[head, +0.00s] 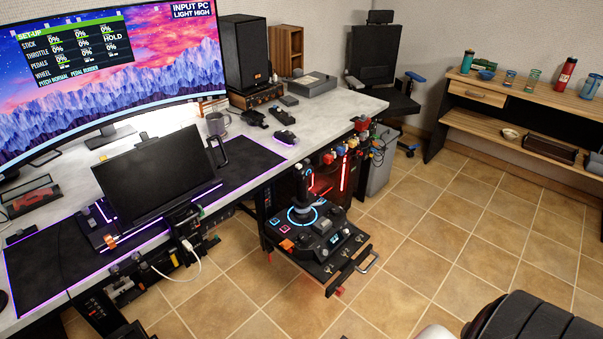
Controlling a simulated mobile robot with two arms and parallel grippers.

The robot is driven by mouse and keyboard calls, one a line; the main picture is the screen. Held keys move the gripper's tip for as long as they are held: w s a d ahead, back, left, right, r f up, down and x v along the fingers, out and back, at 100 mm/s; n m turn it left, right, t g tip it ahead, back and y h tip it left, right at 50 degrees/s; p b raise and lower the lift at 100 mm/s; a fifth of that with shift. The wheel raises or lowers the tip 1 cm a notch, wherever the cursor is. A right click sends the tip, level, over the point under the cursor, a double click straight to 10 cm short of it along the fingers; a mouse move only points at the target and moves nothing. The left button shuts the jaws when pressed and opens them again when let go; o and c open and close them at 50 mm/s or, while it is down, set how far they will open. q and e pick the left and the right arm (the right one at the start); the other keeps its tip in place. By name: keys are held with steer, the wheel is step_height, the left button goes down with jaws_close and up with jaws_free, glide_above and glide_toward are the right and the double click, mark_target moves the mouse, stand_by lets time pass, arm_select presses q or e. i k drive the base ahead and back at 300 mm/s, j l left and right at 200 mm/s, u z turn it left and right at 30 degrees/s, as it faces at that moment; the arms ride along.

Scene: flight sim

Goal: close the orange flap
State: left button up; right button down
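A small orange piece (287,244) sits at the left front of the black joystick panel (330,272), which sticks out below the desk on the right. It looks like a flap, but it is too small to tell whether it is raised or flat. Another small orange piece (110,240) shows on the black unit left of the small dark screen. I cannot tell which of the two is the orange flap. Neither of my grippers is in view.
The joystick (303,183) rises from the panel's back, and a metal handle (368,262) is at its right edge. A small dark screen (160,172) stands at the desk's front. A black padded thing (525,318) is at bottom right. The tiled floor (440,235) between is clear.

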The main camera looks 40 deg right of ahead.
mark_target(285, 244)
steer(key=z, duration=1.2)
